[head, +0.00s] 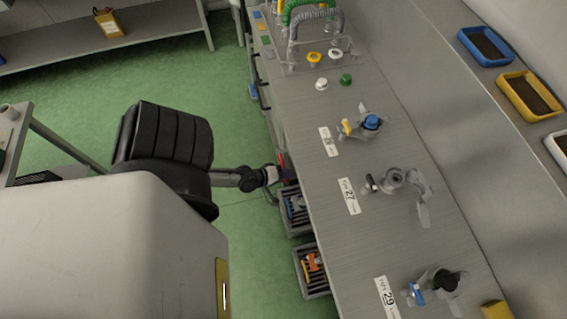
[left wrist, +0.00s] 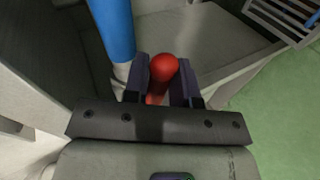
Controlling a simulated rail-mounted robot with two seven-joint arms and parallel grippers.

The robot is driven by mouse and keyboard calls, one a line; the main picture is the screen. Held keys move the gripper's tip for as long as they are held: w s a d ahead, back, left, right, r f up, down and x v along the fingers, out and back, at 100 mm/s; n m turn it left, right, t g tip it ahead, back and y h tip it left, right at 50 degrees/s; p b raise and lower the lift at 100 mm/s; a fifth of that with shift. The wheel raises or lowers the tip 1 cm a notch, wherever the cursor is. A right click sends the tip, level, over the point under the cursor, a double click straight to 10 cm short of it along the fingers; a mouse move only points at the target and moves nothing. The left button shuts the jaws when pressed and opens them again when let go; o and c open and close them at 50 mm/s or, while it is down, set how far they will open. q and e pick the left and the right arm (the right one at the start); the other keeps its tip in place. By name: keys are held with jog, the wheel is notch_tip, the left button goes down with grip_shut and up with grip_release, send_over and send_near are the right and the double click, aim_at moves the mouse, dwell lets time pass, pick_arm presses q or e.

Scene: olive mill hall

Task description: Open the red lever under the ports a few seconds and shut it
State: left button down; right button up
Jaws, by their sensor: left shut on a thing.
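The red lever (left wrist: 164,68) shows in the left wrist view as a rounded red knob between two dark fingers. My left gripper (left wrist: 163,84) is shut on it, with a finger on each side. The lever's lower part is mostly hidden by the gripper. In the head view my left gripper (head: 284,170) is at the left edge of the long grey counter (head: 330,112), low beside its front. The lever itself is barely visible there. The ports with green and grey hoses (head: 318,14) are at the far end of the counter. My right gripper is not in view.
A blue pipe (left wrist: 113,28) runs just left of the lever. Grey crates (head: 312,270) stand below the counter edge. Valve fittings (head: 392,176) and number labels (head: 349,196) line the counter. Green floor (head: 225,75) is open to the left.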

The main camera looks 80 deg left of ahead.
pick_arm(q)
jog(key=c, duration=1)
grip_release()
jog(key=shift+c, duration=0.2)
jog(key=p+v, duration=0.1)
jog(key=v, duration=1.2)
jog(key=shift+s+r, duration=0.2)
jog(key=shift+s, duration=0.1)
jog(key=shift+d, duration=0.1)
